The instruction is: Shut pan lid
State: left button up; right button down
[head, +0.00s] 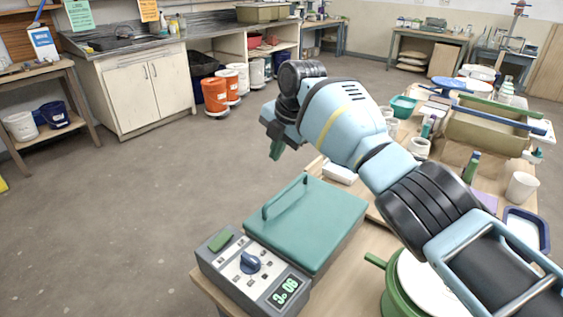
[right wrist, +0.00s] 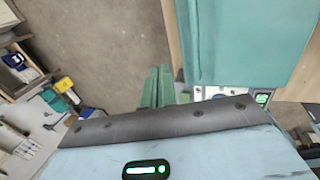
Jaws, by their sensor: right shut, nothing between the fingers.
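The teal pan lid (head: 315,215), a flat square with a loop handle (head: 284,197) along its left edge, lies flat over the pan at the table's front left. No gap shows beneath it from here. The pan joins a grey control box (head: 250,270) with a blue knob and a lit display. My right gripper (head: 275,150) is above and beyond the lid's far left corner, apart from it, with its green fingers shut and empty. In the right wrist view the shut fingers (right wrist: 157,88) show beside the teal lid (right wrist: 240,40). My left gripper is not in view.
A green round pot (head: 395,295) with a pale top stands right of the pan, partly behind my right arm. Cups, bottles and a large tan trough (head: 485,130) crowd the table's right. The floor left of the table is clear.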

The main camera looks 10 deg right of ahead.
jog(key=r, duration=0.2)
jog(key=r+b, duration=0.1)
jog(key=r, duration=0.1)
jog(key=w+r+b, duration=0.1)
jog(key=r, duration=0.1)
jog(key=shift+a, duration=0.3)
